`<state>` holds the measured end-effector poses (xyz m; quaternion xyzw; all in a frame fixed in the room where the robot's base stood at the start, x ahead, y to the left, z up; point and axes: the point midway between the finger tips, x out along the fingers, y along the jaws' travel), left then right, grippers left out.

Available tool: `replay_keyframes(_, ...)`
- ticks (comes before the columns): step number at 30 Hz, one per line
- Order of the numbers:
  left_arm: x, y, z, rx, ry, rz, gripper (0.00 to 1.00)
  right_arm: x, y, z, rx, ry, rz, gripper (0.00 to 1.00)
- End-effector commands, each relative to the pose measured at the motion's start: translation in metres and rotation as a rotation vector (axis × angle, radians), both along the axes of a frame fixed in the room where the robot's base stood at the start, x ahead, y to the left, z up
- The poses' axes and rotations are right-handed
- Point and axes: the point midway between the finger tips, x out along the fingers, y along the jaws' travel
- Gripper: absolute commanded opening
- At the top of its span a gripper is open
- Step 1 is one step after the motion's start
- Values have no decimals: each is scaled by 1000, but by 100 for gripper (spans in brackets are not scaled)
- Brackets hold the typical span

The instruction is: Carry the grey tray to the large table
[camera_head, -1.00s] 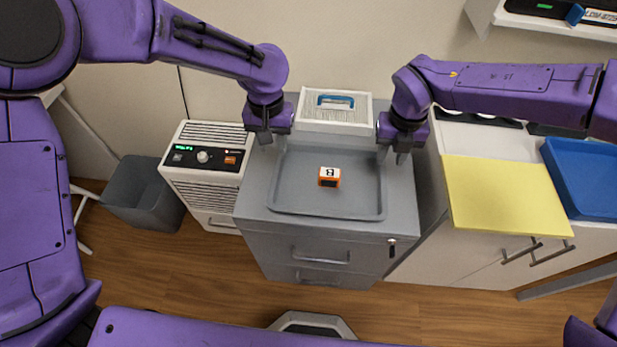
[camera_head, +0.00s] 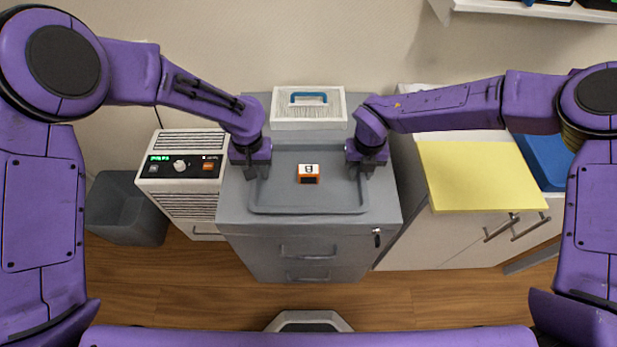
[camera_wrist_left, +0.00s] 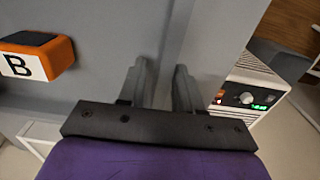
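The grey tray (camera_head: 310,207) lies flat on a grey drawer cabinet (camera_head: 235,205). An orange block with a white face marked B (camera_head: 308,174) sits in it; the block also shows in the left wrist view (camera_wrist_left: 40,55). My left gripper (camera_head: 257,172) is at the tray's left rim, and its fingers (camera_wrist_left: 160,88) stand apart with the rim between them in the left wrist view. My right gripper (camera_head: 362,170) is at the right rim, fingers apart. Contact with the rim cannot be made out. No large table can be identified.
A white box with a blue handle (camera_head: 309,118) stands behind the tray. A white appliance (camera_head: 182,170) and a grey bin (camera_head: 125,210) are left. A yellow board (camera_head: 480,178) and a blue tray (camera_head: 543,160) lie on the right counter.

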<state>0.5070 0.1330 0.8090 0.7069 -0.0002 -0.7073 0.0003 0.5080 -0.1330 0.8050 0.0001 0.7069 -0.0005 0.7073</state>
Motion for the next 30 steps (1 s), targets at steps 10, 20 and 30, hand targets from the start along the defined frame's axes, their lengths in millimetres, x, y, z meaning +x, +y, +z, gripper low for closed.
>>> replay_keyframes(10, 0, 0, -3, 0, 0, 0, 24, 0, 0, -3, 0, 0, 0, 24)
replay_keyframes(20, 0, 0, -2, 0, 0, 0, 0, 0, 0, -3, 0, 0, 0, 0)
replay_keyframes(30, 1, 0, 22, 0, -1, 0, 0, 0, 0, 22, 0, -1, -1, 0)
